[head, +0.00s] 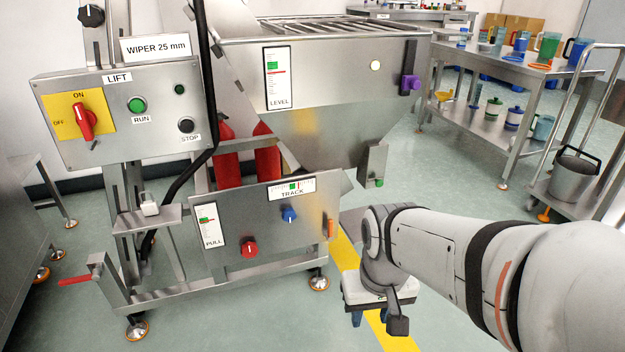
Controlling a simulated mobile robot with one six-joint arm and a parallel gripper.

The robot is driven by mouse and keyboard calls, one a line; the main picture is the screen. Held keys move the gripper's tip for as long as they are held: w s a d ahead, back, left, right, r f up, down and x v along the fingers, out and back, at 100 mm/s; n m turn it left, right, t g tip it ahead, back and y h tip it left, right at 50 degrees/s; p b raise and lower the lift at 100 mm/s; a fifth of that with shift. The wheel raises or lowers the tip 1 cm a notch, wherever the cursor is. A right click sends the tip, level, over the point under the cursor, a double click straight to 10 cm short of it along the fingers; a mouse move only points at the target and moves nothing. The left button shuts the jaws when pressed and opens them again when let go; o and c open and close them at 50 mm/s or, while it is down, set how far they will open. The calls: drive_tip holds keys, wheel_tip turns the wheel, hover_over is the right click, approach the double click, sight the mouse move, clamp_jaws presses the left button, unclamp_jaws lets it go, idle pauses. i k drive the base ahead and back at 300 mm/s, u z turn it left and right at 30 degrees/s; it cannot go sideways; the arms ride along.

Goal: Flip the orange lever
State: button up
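A small upright orange lever (331,228) sits at the right end of the lower steel panel (270,218), beside the blue knob. My gripper (370,316) is to the right of and below the lever in the picture, apart from it. It points down over the floor, with two blue fingertips spread apart and nothing seen between them. My white wrist hides part of the space just right of the panel.
The lower panel also carries a red knob (249,247) and a blue knob (289,215). The hopper (345,100) with its green-tipped spout (374,166) overhangs from above. A yellow floor stripe (346,252) runs past my gripper. A trolley (575,180) stands at right.

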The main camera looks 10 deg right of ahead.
sight(329, 237)
drive_tip(key=z, duration=0.05)
drive_tip(key=i, duration=1)
drive_tip(key=z, duration=1.65)
drive_tip(key=k, duration=0.9)
drive_tip(key=u, duration=1)
drive_tip(key=i, duration=0.9)
drive_tip(key=u, duration=0.05)
